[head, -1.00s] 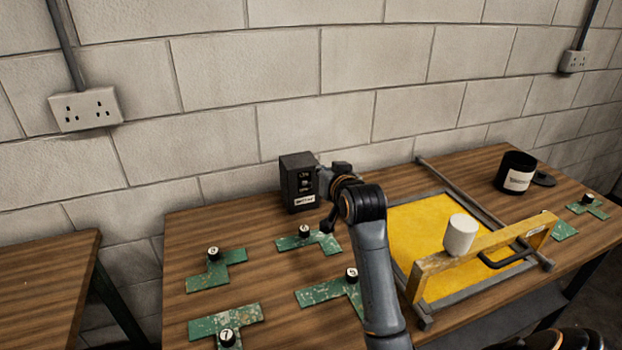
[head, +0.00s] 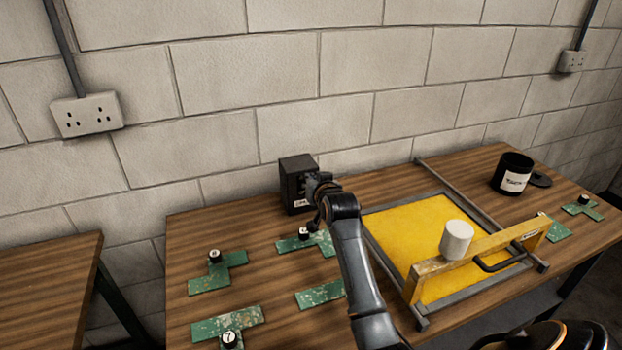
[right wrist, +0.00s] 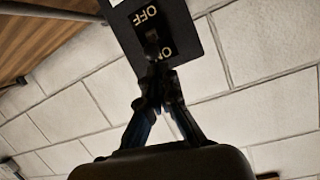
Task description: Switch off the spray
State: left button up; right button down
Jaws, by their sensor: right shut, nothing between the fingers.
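The black switch box (head: 295,180) stands at the back of the wooden table by the wall. In the right wrist view its face (right wrist: 190,22) carries OFF and ON labels with a dark toggle lever (right wrist: 152,38) between them. The picture is turned, so OFF appears above ON. My right gripper (right wrist: 156,74) is shut and empty, its fingertips in front of the ON end, close to the lever. I cannot tell if they touch it. In the head view the right gripper (head: 318,188) covers part of the box face. My left gripper is not in view.
A yellow framed panel (head: 400,225) with a yellow bar (head: 480,258) and a white cylinder (head: 456,240) lies right of my arm. A black pot (head: 513,172) stands farther right.

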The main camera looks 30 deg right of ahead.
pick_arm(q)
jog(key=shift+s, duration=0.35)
pick_arm(e)
jog(key=shift+s+a+f, duration=0.15)
jog(key=shift+f, duration=0.2)
